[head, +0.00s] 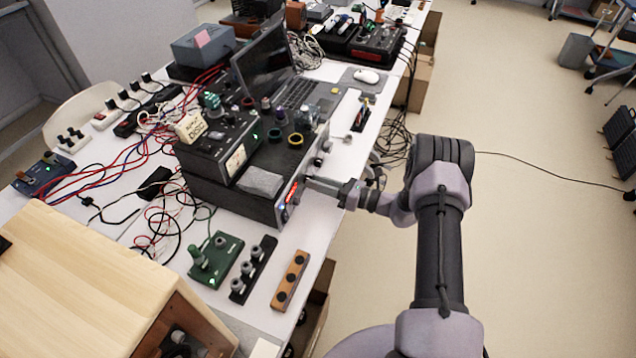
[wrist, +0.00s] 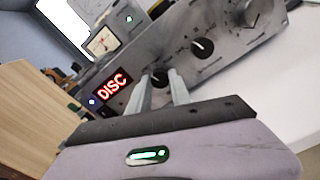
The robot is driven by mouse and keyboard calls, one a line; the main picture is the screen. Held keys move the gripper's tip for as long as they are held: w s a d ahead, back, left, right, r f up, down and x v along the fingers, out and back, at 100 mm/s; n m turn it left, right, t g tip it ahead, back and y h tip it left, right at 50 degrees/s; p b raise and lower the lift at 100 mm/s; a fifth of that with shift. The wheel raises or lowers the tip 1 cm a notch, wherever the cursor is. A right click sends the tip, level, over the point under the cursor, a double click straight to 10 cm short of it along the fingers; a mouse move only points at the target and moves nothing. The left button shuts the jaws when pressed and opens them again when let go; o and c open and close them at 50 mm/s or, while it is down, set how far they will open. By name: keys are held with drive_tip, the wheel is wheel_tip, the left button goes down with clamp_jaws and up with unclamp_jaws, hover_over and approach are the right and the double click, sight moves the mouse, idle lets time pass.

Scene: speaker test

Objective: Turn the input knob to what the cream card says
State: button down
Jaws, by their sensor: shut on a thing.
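The grey amplifier (head: 228,204) stands on the white table, its front facing my arm. Its red display reads "DISC" in the wrist view (wrist: 113,87) and glows in the head view (head: 291,192). My gripper (wrist: 162,84) is shut on the small dark knob (wrist: 160,76) just right of the display; the fingers partly hide it. In the head view my gripper (head: 313,183) reaches the front panel from the right. The cream card (head: 189,127) stands at the far left of the gear; its lettering is small, and the lower line looks like "DISC".
Another dark knob (wrist: 202,48) and a large grey knob (wrist: 243,14) sit further right on the panel. A black meter unit (head: 225,148) rests on top. A green box (head: 215,260), switch strips and a wooden cabinet (head: 75,285) are nearby. The floor right of the table is open.

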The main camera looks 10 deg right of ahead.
idle(0.3)
drive_tip(key=c, duration=1.2)
unclamp_jaws()
drive_tip(key=p+v, duration=0.3)
drive_tip(key=v, duration=1.4)
drive_tip(key=shift+s+d, duration=0.15)
drive_tip(key=shift+d, duration=0.05)
